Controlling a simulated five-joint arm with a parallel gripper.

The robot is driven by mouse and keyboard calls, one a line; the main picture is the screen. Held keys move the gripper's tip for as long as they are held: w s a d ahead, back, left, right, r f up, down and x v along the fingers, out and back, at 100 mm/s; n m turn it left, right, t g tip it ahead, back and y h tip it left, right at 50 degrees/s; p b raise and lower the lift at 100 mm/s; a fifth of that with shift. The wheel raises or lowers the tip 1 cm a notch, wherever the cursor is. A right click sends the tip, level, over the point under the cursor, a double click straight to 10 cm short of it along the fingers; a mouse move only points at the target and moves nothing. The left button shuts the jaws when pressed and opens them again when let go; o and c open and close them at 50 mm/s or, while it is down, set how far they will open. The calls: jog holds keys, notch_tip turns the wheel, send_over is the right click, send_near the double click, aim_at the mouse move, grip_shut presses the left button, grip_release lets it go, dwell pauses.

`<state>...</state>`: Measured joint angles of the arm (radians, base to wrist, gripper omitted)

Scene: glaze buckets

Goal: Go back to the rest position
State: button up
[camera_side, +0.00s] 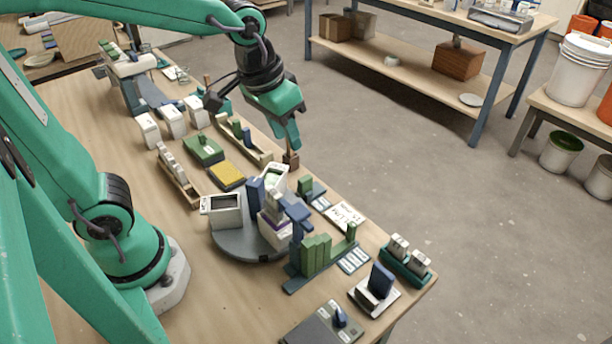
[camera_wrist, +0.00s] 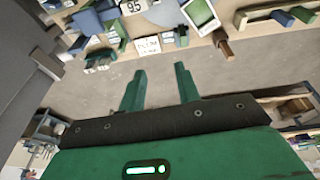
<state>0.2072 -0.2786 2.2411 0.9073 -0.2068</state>
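My gripper (camera_side: 288,135) is green and hangs in the air over the far edge of the workbench (camera_side: 100,95) in the side view. In the wrist view my gripper (camera_wrist: 160,80) shows two fingers spread apart, with only grey floor between them, so it is open and empty. A small brown block (camera_side: 291,159) stands at the bench edge just below the fingertips in the side view. It appears apart from the fingers in the wrist view (camera_wrist: 224,46).
A grey round turntable (camera_side: 235,243) bears several boxes and blocks mid-bench. A yellow-topped tray (camera_side: 227,175), a green block rack (camera_side: 316,255) and white containers (camera_side: 172,122) crowd the bench. A shelf table (camera_side: 420,75) and a white bucket (camera_side: 580,70) stand beyond open floor.

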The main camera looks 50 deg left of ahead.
jog(key=s+a+r+t, duration=0.2)
jog(key=s+a, duration=0.4)
jog(key=s, duration=0.2)
jog(key=shift+s+a+y, duration=0.15)
jog(key=shift+a+y, duration=0.1)
jog(key=shift+y, duration=0.05)
